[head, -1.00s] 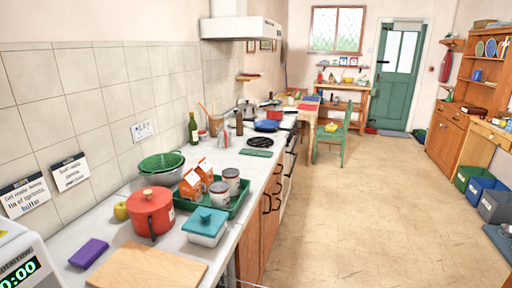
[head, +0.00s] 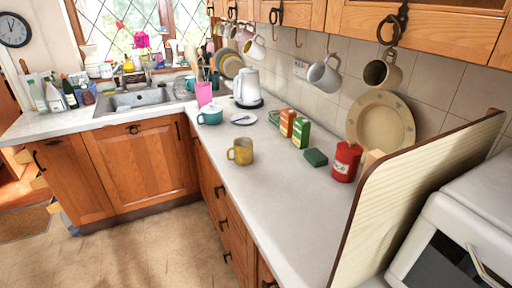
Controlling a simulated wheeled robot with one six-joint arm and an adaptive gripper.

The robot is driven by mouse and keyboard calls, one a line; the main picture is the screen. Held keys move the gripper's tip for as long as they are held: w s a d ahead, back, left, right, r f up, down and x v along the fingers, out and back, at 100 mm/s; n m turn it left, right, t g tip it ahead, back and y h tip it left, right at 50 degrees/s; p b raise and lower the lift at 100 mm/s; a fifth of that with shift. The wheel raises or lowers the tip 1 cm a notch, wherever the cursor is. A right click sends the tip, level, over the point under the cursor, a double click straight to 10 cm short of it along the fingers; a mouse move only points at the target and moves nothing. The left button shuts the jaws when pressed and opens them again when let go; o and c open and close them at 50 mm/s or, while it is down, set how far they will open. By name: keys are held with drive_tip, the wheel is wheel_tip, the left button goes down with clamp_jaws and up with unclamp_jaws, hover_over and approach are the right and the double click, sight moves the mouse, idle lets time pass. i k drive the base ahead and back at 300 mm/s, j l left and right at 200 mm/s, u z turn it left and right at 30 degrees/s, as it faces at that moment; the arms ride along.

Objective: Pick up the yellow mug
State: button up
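A yellow mug (head: 243,152) stands upright on the white countertop, close to its front edge, in the head view. Its handle is on the left side. Nothing touches it, and clear counter lies in front of it. My gripper is not in view.
A teal pot (head: 209,115), a pink cup (head: 204,93) and a white kettle (head: 247,88) stand behind the mug. Small boxes (head: 300,132) and a red canister (head: 346,161) stand along the wall. Mugs hang above. A wooden panel (head: 412,195) rises at the right.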

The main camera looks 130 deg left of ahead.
sight(240, 153)
drive_tip(key=u, duration=3.4)
drive_tip(key=i+j+z, duration=0.35)
drive_tip(key=j, duration=0.25)
drive_tip(key=i+j+z, duration=0.3)
drive_tip(key=j, duration=0.35)
drive_tip(key=i+j+z, duration=0.15)
drive_tip(key=j, duration=0.2)
